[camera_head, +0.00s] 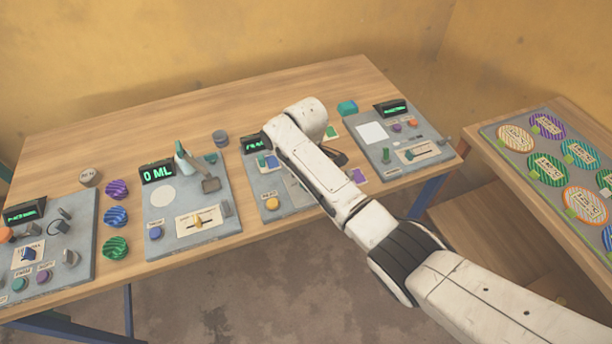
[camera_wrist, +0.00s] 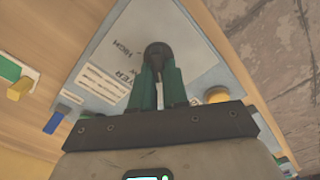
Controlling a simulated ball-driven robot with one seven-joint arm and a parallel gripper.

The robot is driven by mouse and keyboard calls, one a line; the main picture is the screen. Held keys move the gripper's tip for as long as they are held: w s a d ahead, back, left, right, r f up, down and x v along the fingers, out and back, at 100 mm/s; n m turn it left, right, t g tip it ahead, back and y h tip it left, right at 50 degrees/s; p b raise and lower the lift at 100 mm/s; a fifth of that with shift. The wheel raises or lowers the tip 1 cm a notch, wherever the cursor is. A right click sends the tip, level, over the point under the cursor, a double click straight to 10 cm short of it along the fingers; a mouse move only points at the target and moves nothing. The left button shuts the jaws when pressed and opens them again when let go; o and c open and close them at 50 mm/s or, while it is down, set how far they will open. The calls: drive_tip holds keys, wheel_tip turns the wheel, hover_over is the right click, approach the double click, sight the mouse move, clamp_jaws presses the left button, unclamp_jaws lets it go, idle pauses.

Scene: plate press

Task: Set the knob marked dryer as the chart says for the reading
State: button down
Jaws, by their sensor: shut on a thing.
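In the wrist view the dark round knob (camera_wrist: 157,49) stands on a grey panel. A label partly hidden behind my gripper ends in letters like "YER", and "HIGH" is printed on the plate nearby. My gripper (camera_wrist: 159,76), with green fingers, is shut on this knob. A white strip shows between the fingers. A white card with small print (camera_wrist: 100,88), perhaps the chart, lies left of the fingers; its words are too small to read. In the head view my arm covers much of this panel (camera_head: 290,205). Its green display (camera_head: 254,144) is partly hidden and unreadable.
Left of it stands a panel with a "0 ML" display (camera_head: 157,173) and a tap-like lever (camera_head: 209,183). More panels stand at far left (camera_head: 70,275) and right (camera_head: 425,165). Striped discs (camera_head: 116,216) lie between panels. A side table (camera_head: 475,165) holds a tray of round plates.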

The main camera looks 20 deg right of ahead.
drive_tip(key=shift+r, duration=0.1)
drive_tip(key=c, duration=1.1)
unclamp_jaws()
drive_tip(key=shift+c, duration=0.2)
wheel_tip(320, 180, up, 11)
drive_tip(key=b, duration=0.1)
